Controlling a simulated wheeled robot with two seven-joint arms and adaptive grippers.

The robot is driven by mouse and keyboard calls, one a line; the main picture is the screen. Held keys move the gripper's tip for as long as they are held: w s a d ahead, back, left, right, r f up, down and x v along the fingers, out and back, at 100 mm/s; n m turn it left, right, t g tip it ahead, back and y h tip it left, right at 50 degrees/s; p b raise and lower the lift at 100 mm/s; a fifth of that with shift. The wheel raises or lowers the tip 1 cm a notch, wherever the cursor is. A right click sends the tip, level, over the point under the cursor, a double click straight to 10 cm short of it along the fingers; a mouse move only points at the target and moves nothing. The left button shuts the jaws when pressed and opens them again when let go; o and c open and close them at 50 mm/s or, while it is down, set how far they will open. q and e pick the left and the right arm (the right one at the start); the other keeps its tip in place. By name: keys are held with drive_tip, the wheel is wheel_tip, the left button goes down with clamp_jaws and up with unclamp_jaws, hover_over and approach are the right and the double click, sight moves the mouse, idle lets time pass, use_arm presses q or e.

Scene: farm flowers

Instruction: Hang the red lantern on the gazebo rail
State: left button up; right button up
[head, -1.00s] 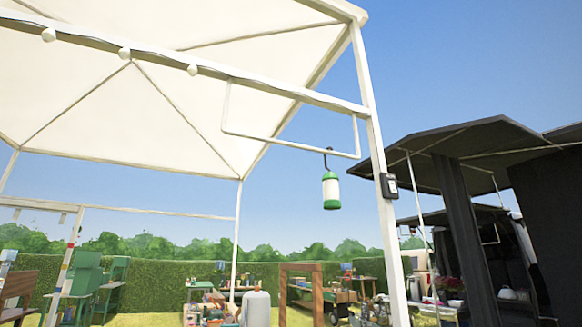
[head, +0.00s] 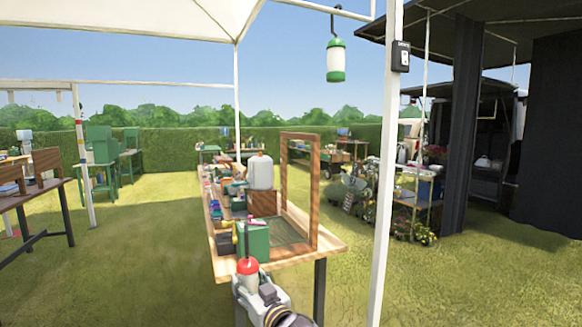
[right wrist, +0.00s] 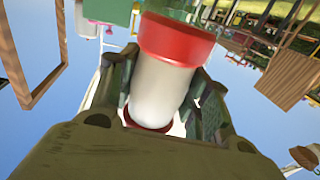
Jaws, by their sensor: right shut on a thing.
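The red lantern, with a white body and red caps, fills the middle of the right wrist view (right wrist: 172,76). Its red top shows low in the head view (head: 248,266). My right gripper (head: 250,281) is shut around the white body, one finger on each side. The gazebo rail (head: 325,9), a thin white bar, crosses the top of the head view, well above and right of the gripper. A green-capped white lantern (head: 336,62) hangs from it by a dark hook. My left gripper is out of view.
A white gazebo post (head: 385,170) with a small black box (head: 401,56) stands right of the hanging lantern. A wooden table (head: 225,265) holds a wooden frame (head: 316,190), a green container (head: 254,240) and several small items. Grass is open to the left.

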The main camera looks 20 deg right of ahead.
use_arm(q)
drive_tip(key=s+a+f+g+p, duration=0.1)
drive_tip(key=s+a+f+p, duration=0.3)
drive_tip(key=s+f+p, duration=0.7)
use_arm(e)
drive_tip(key=w+d+r+p, duration=0.1)
drive_tip(key=d+r, duration=0.2)
drive_tip(key=r, duration=1.4)
drive_tip(key=w+d+r, duration=0.2)
drive_tip(key=d+r, duration=0.1)
drive_tip(key=r, duration=1.4)
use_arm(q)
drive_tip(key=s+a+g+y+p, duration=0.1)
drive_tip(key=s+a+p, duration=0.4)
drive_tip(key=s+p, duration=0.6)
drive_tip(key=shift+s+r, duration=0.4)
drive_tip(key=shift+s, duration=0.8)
use_arm(e)
drive_tip(key=s+d+r+y, duration=0.1)
drive_tip(key=s+r, duration=0.2)
drive_tip(key=r, duration=0.7)
drive_tip(key=s+d+r+n+y, duration=0.1)
drive_tip(key=s+r, duration=0.2)
drive_tip(key=r, duration=0.6)
drive_tip(key=s+d+r+n+g+y, duration=0.1)
drive_tip(key=s+r, duration=0.2)
drive_tip(key=r, duration=0.7)
drive_tip(key=shift+s+d+r, duration=0.2)
drive_tip(key=shift+s+r, duration=0.1)
drive_tip(key=shift+s, duration=0.1)
